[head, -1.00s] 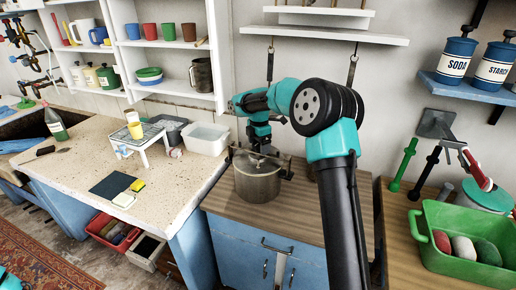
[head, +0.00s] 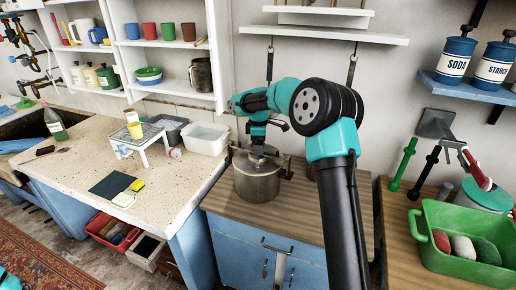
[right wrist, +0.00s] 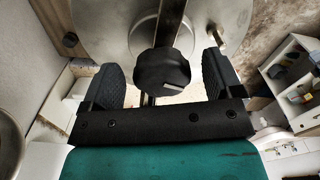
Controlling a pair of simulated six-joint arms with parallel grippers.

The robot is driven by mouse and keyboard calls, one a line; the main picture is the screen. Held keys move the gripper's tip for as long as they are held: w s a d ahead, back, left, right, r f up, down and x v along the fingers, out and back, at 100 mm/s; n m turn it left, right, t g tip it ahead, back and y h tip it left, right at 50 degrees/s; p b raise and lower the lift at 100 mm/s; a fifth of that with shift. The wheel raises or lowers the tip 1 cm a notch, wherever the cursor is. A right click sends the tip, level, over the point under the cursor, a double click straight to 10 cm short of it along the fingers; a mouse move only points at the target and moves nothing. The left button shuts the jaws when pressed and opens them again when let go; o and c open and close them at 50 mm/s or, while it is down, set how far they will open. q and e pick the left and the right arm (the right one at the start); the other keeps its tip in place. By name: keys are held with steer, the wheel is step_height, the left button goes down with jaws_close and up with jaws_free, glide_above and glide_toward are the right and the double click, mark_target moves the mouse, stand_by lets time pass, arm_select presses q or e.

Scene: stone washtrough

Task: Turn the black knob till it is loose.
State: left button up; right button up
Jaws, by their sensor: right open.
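The black knob (right wrist: 163,74) is a lobed black grip on top of the metal pot's lid (right wrist: 110,22), seen close up in the right wrist view. My right gripper (right wrist: 163,78) is open, with one finger on each side of the knob and a gap visible at both sides. In the head view my right gripper (head: 257,146) is over the lid of the steel pot (head: 257,184), and the knob is mostly hidden there by the gripper. The pot stands on the wooden top of the blue cabinet.
A white basin (head: 206,138) and a small white rack (head: 143,143) stand on the stone counter to the left. A green tub (head: 465,240) with several coloured items is at the right. The wooden top (head: 290,220) in front of the pot is clear.

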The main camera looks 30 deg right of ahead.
steer(key=m, duration=0.4)
steer(key=shift+m, duration=0.3)
steer(key=m, duration=0.4)
steer(key=shift+m, duration=0.3)
steer(key=shift+c, duration=0.4)
steer(key=c, duration=0.7)
